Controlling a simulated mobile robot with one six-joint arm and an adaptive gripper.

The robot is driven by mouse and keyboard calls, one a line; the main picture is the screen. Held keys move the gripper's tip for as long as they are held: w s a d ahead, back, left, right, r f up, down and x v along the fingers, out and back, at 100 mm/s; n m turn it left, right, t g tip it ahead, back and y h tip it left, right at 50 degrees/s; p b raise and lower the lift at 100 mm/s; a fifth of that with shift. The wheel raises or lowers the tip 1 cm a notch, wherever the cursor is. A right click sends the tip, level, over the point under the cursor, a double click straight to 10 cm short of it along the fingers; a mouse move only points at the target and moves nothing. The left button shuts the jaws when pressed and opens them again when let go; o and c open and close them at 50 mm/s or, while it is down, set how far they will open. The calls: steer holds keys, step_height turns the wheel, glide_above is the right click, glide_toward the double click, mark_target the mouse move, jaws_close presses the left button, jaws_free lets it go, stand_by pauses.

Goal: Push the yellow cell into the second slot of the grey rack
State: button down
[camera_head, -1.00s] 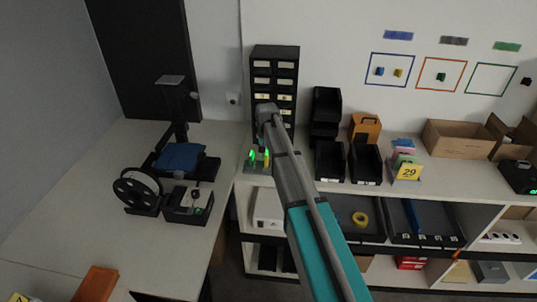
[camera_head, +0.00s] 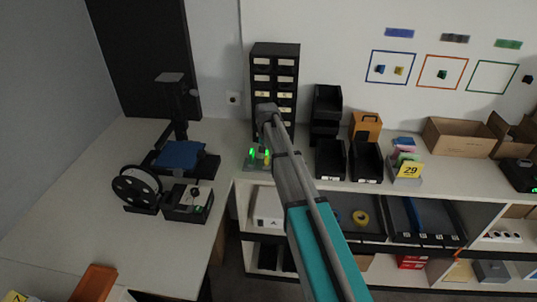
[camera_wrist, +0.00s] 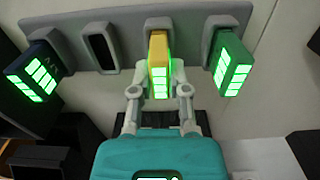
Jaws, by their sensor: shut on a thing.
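The grey rack (camera_wrist: 128,52) crosses the top of the wrist view; it also shows in the head view (camera_head: 250,166), partly behind my arm. My gripper (camera_wrist: 160,78) is shut on the yellow cell (camera_wrist: 158,48), one finger on each side. The cell is lined up with the third slot from the left in this view, its inner end at the slot and its green-lit face towards me. How deep it sits I cannot tell. The slot to its left (camera_wrist: 101,52) is empty. A dark blue cell (camera_wrist: 34,72) sits far left and a green cell (camera_wrist: 232,65) right, both lit green.
In the head view, a black drawer cabinet (camera_head: 262,77) stands behind the rack. Black bins (camera_head: 330,160) stand right of my arm. A printer-like machine (camera_head: 180,156) and a spool (camera_head: 137,188) are on the left table. Some shelf top is clear left of the rack.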

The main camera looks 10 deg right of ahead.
steer(key=c, duration=0.5)
jaws_free()
steer(key=shift+c, duration=0.2)
steer(key=shift+r, duration=0.1)
